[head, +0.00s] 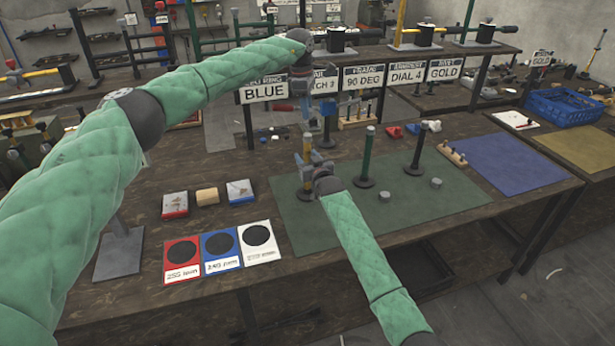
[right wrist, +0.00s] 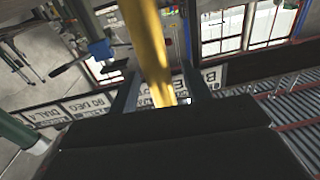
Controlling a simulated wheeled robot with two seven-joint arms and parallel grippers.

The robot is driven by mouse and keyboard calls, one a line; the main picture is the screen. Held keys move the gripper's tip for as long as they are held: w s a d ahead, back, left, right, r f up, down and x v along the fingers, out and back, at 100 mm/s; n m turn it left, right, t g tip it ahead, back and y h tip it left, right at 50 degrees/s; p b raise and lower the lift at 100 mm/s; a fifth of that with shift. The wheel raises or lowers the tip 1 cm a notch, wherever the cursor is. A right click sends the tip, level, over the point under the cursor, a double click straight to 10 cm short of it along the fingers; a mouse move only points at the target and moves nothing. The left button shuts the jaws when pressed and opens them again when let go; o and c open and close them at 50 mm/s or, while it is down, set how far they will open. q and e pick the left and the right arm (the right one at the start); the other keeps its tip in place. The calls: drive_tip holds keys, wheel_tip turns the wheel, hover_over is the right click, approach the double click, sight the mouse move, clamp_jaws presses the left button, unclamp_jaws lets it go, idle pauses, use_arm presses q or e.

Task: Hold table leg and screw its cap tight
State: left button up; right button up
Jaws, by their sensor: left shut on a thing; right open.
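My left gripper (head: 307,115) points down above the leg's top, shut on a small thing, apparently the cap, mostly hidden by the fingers. A green leg (head: 367,155) and a black leg (head: 417,150) stand upright to the right, with grey caps (head: 384,196) (head: 436,183) lying before them.
Signs (head: 364,78) reading BLUE, 90 DEG, DIAL 4 and GOLD line the table's back. Left of the mat are small blocks (head: 207,196) and red, blue and white cards (head: 221,250). A blue mat (head: 500,163) and a blue crate (head: 563,107) are at right.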

sight(308, 134)
clamp_jaws()
use_arm(q)
drive_tip(key=shift+f, duration=2.4)
drive_tip(key=shift+f, duration=0.1)
drive_tip(key=shift+f, duration=0.8)
drive_tip(key=shift+f, duration=0.55)
